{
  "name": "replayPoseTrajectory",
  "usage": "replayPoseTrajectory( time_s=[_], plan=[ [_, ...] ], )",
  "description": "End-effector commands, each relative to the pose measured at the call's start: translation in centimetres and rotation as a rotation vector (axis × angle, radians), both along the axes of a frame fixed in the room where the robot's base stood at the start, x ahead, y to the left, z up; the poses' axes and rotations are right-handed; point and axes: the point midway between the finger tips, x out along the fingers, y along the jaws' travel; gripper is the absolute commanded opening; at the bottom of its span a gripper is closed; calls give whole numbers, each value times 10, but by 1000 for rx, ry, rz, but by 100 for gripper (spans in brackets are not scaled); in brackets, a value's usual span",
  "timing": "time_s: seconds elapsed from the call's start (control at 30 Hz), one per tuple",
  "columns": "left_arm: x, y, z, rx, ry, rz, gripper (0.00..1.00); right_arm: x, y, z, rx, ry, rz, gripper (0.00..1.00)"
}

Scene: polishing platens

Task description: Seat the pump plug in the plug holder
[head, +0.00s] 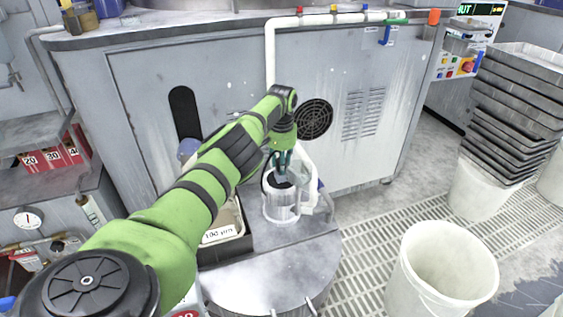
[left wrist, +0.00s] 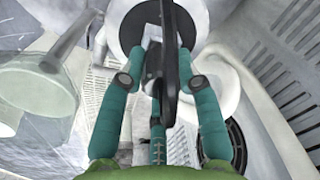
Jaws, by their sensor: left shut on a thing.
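My left gripper (head: 283,163) reaches in from the left in the head view, pointing down above a clear-walled, whitish round container (head: 283,206) on the grey drum top. In the left wrist view its teal fingers (left wrist: 160,82) are shut on a small grey and dark piece, apparently the pump plug (left wrist: 152,55), with a dark curved cable or strap beside it. Beyond the plug is a black round area within a white rim. I cannot tell whether the plug touches anything below, nor which part is the plug holder. My right gripper is out of view.
A dark tray labelled 100 µm (head: 222,236) lies left of the container. Grated floor lies between.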

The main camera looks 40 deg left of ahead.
Motion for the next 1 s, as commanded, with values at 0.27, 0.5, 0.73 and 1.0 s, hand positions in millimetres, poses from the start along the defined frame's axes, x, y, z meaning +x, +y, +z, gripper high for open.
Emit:
replayPoseTrajectory(
  time_s=[0.27, 0.5, 0.73, 1.0],
  plan=[
    [0, 0, -8, 0, 0, 0, 0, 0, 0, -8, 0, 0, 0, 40],
    [0, 0, -7, 0, 0, 0, 61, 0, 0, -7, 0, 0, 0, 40],
    [0, 0, -7, 0, 0, -1, 61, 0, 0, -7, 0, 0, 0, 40],
    [-1, 0, 15, 1, -3, -3, 61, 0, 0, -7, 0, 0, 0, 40]
  ],
)
